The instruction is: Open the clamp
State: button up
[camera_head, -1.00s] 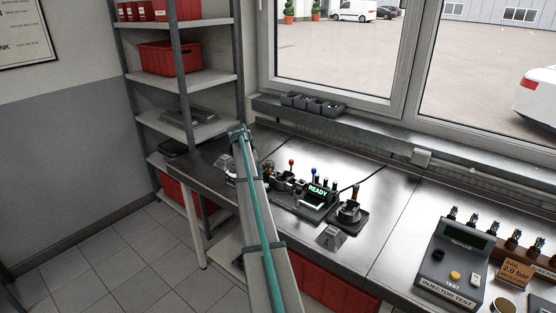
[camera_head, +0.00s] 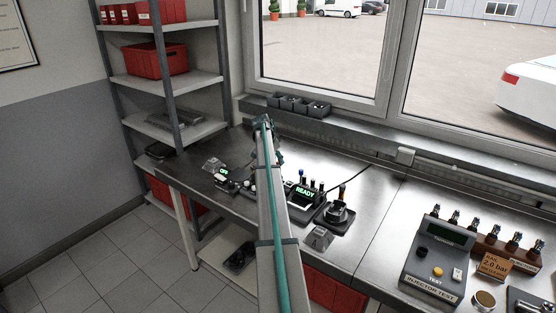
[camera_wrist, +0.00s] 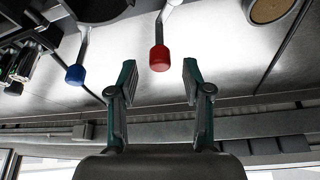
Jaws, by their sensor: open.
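In the wrist view my gripper (camera_wrist: 160,82) is open and empty, with its two fingers spread apart. A lever with a red knob (camera_wrist: 159,58) lies just ahead of the fingertips, roughly midway between them. A second lever with a blue knob (camera_wrist: 75,74) is to the left, outside the fingers. The fingers do not appear to touch either knob. In the head view my arm hides the red knob and most of my gripper. Which lever belongs to the clamp cannot be told. A dark fixture with a green READY display (camera_head: 305,191) stands on the bench.
The steel workbench (camera_head: 385,190) carries an injector test box (camera_head: 437,262) at the right and a small device with a green display (camera_head: 223,172) at the left. Small bins (camera_head: 298,103) line the window ledge.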

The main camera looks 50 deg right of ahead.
jog(key=shift+x, duration=1.15)
grip_shut()
